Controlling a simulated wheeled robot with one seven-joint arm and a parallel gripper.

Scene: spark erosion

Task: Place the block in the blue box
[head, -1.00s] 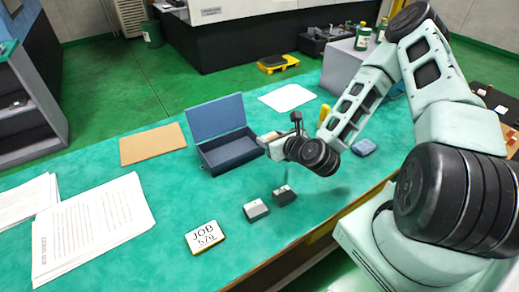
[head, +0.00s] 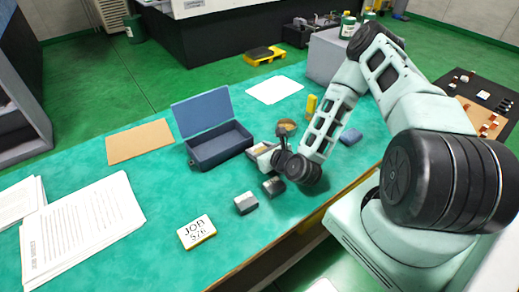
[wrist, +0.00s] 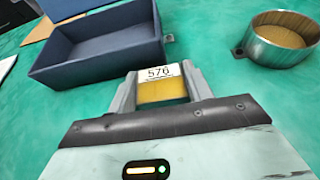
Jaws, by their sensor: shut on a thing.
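The blue box (head: 219,152) stands open on the green bench with its lid (head: 202,111) raised at the back. In the wrist view its front wall (wrist: 100,66) is ahead and to the left of the jaws. My gripper (wrist: 162,88) is shut on a brass-coloured block (wrist: 162,92) with a white label reading 576. In the head view my gripper (head: 262,152) is low, just right of the box and outside it. The block is mostly hidden there. I cannot tell whether it touches the bench.
A round metal dish (wrist: 284,40) stands to the right of the jaws. Two small grey blocks (head: 246,203) (head: 273,187) and a JOB 576 card (head: 197,232) lie nearer. A yellow cylinder (head: 311,105) and a blue item (head: 351,137) stand beyond my arm. Papers (head: 85,225) cover the left.

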